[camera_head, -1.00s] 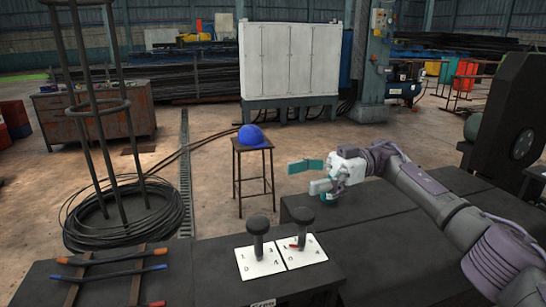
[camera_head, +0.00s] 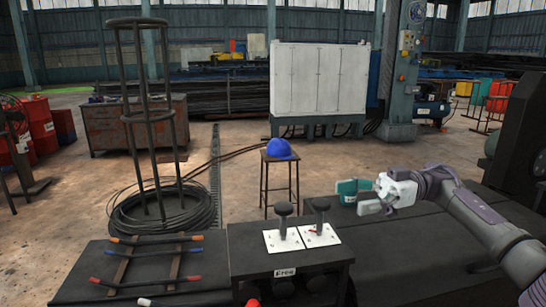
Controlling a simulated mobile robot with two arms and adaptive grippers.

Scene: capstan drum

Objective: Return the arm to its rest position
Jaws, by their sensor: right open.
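My right arm (camera_head: 475,213) comes in from the right, over the dark bench surface. My right gripper (camera_head: 358,198) is at its end, open and empty, with its fingers pointing left. It is to the right of two black-knobbed levers, the left lever (camera_head: 283,217) and the right lever (camera_head: 319,213), and apart from both. The levers stand on white numbered plates (camera_head: 283,240) on a black control box (camera_head: 290,268). My left gripper is not in view.
A blue helmet (camera_head: 279,148) sits on a stool (camera_head: 279,182) behind the levers. A coil of dark wire (camera_head: 165,212) lies around a tall rod stand (camera_head: 150,117) at left. Rods with coloured ends (camera_head: 155,260) lie on the front-left bench. A white cabinet (camera_head: 319,78) stands at the back.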

